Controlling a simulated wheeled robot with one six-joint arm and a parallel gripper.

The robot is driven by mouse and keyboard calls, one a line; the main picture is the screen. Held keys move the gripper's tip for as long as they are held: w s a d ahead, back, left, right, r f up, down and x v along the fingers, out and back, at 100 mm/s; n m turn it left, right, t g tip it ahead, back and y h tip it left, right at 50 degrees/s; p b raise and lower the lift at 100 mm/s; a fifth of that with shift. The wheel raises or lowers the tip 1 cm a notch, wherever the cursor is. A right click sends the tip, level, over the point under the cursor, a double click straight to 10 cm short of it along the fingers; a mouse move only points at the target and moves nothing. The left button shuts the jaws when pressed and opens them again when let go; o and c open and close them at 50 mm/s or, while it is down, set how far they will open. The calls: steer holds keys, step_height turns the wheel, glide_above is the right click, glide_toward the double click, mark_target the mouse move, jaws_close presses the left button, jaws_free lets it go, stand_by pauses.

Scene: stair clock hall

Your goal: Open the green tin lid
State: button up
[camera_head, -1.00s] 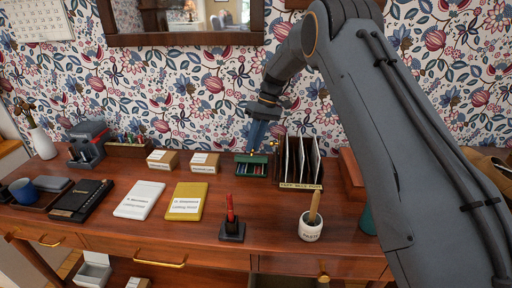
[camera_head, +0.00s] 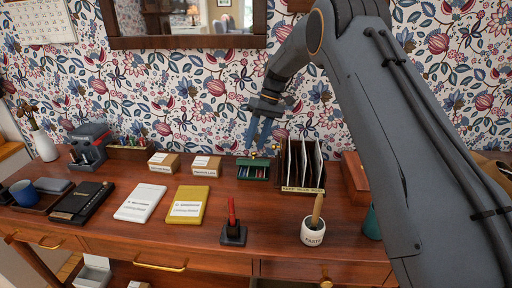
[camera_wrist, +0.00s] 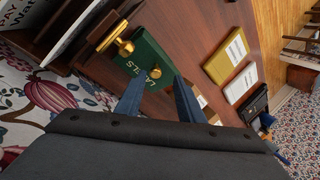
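The green tin (camera_head: 253,169) stands at the back of the desk, left of the letter rack. Small coloured marks show on its near part; I cannot tell whether they are contents or decoration. In the wrist view its green face (camera_wrist: 140,60) reads "LABELS", with a brass knob (camera_wrist: 124,46) near one edge. The lid's exact position is unclear. My gripper (camera_head: 257,147) is just above the tin. Its two blue fingers are spread with nothing between them, and they partly cover the tin's near side in the wrist view (camera_wrist: 158,82).
The letter rack (camera_head: 303,190) stands close to the tin's right. Two small card boxes (camera_head: 206,166) sit to its left. A yellow book (camera_head: 189,205), a red pen in a stand (camera_head: 233,234) and a paste pot (camera_head: 313,234) are nearer. Desk directly before the tin is clear.

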step_height(320, 180, up, 8)
steer(key=b, duration=0.1)
steer(key=shift+b, duration=0.4)
steer(key=shift+f, duration=0.1)
steer(key=shift+c, duration=0.5)
